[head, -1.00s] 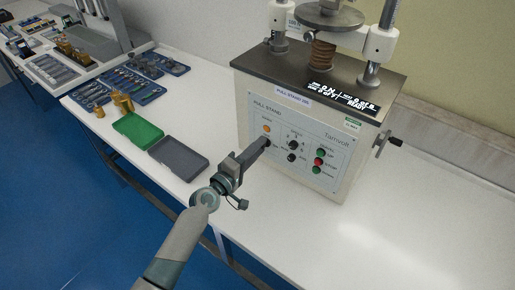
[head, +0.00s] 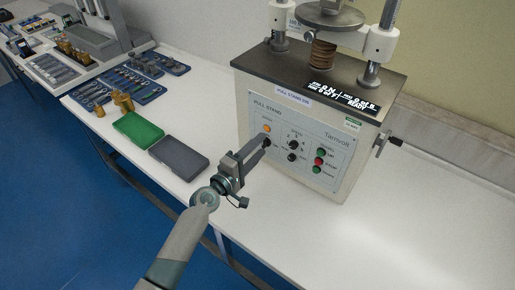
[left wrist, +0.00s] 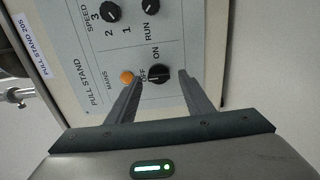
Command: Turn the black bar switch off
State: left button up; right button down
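The black bar switch (left wrist: 159,75) sits on the front panel of the pull stand (left wrist: 92,62), with ON and OFF printed beside it, under the label MAINS. The lamp next to it (left wrist: 127,77) glows orange. My left gripper (left wrist: 161,74) is open, with one finger on each side of the switch and a gap visible on both sides. In the head view my left gripper (head: 258,146) reaches the lower left of the panel and partly hides the switch. I cannot tell how deep the fingertips sit along it. My right gripper is not in view.
Other black knobs (head: 293,145) and green and red buttons (head: 319,161) are on the same panel. A crank (head: 384,143) sticks out at the right. The table front is clear.

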pick_arm(q)
jog(key=b+v, duration=0.2)
jog(key=v, duration=1.5)
jog(key=shift+b, duration=0.4)
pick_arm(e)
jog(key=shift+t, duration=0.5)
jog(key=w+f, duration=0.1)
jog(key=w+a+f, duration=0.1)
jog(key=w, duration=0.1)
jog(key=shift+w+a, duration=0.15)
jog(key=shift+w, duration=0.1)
pick_arm(q)
jog(key=shift+s+a, duration=0.1)
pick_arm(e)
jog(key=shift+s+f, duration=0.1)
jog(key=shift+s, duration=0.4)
pick_arm(q)
jog(key=shift+s+a, duration=0.1)
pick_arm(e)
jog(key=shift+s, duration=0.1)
